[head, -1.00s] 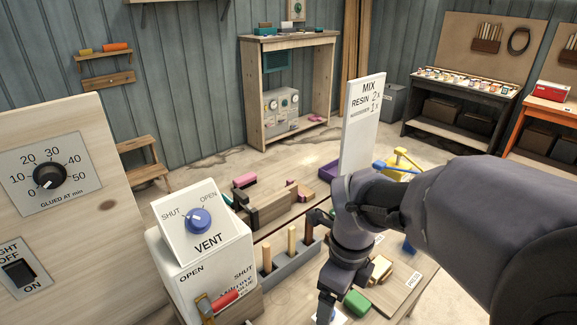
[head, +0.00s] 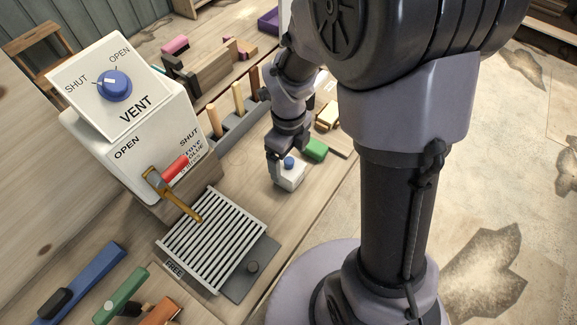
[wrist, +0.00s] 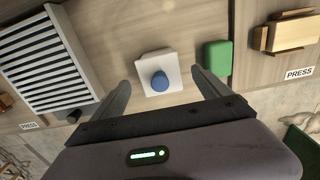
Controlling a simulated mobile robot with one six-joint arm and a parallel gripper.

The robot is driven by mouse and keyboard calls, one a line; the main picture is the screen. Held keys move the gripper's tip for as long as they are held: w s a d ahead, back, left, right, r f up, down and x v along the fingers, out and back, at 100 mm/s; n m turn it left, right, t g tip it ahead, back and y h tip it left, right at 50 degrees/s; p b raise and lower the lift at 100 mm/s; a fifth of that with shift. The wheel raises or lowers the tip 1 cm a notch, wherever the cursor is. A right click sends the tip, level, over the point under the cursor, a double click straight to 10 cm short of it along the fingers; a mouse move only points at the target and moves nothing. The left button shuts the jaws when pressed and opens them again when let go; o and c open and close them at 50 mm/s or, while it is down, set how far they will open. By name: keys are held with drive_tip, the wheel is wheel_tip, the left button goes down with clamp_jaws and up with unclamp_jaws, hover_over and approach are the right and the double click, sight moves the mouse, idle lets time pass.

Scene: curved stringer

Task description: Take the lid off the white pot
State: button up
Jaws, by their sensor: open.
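My gripper (head: 280,160) is right above the pot in the head view. In the wrist view my gripper (wrist: 160,88) has its two fingers spread, one on each side of the pot, with nothing held. I cannot tell whether the fingers reach down to knob height. The seam under the lid cannot be made out.
A green block (head: 315,149) lies close beside the pot, near my right finger in the wrist view. A slatted grille (head: 212,238) lies to the left. A white vent box (head: 130,120) and a rack of wooden pegs (head: 235,125) stand behind. Bare bench surrounds the pot's front.

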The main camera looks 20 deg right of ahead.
drive_tip(key=shift+f, duration=0.75)
drive_tip(key=shift+r, duration=0.2)
drive_tip(key=shift+c, duration=0.2)
drive_tip(key=c, duration=1.4)
drive_tip(key=shift+r, duration=0.1)
